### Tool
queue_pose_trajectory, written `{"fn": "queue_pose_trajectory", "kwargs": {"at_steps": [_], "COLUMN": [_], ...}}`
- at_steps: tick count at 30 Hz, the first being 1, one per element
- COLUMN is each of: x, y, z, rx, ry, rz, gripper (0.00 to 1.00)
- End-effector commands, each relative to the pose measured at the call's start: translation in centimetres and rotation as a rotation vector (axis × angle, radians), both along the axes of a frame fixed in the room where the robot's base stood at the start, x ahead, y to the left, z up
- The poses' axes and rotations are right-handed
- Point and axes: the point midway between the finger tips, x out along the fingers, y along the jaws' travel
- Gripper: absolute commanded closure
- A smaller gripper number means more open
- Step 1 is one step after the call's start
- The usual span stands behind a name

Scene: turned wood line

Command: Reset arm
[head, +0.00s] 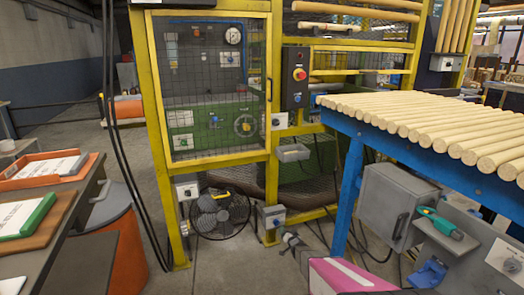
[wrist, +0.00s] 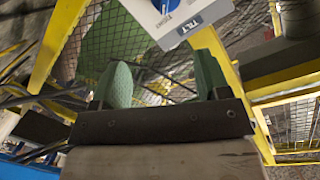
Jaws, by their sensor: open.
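My gripper (wrist: 163,78) shows in the wrist view with its two green-padded fingers apart and nothing between them. In the head view, my pink and white arm reaches from the bottom edge towards a small grey box with a blue knob (head: 272,217) low on the yellow frame. The gripper end is small and hard to make out there.
A yellow mesh-guarded machine (head: 210,90) stands ahead. A blue rack of wooden rods (head: 430,120) is at the right, above a grey cabinet (head: 393,205). A fan (head: 220,212) stands on the floor. A bench with trays (head: 45,170) is at the left.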

Motion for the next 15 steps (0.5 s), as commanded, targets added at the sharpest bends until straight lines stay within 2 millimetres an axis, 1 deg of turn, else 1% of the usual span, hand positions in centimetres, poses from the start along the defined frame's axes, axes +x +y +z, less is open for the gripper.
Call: {"fn": "queue_pose_trajectory", "kwargs": {"at_steps": [1,5,8,11,14,15], "x": [-1.0,-2.7,-4.8,-7.7,-11.2,-12.7], "y": [-0.4,-1.8,-2.9,-3.7,-4.3,-4.4], "z": [2.0,5.4,8.1,10.8,13.3,14.3], "rx": [-0.033,-0.136,-0.216,-0.289,-0.355,-0.378], "ry": [0.036,0.167,0.287,0.424,0.567,0.626], "rz": [-0.028,-0.106,-0.153,-0.182,-0.188,-0.184], "gripper": [0.31,0.31,0.31,0.31,0.31,0.31]}}
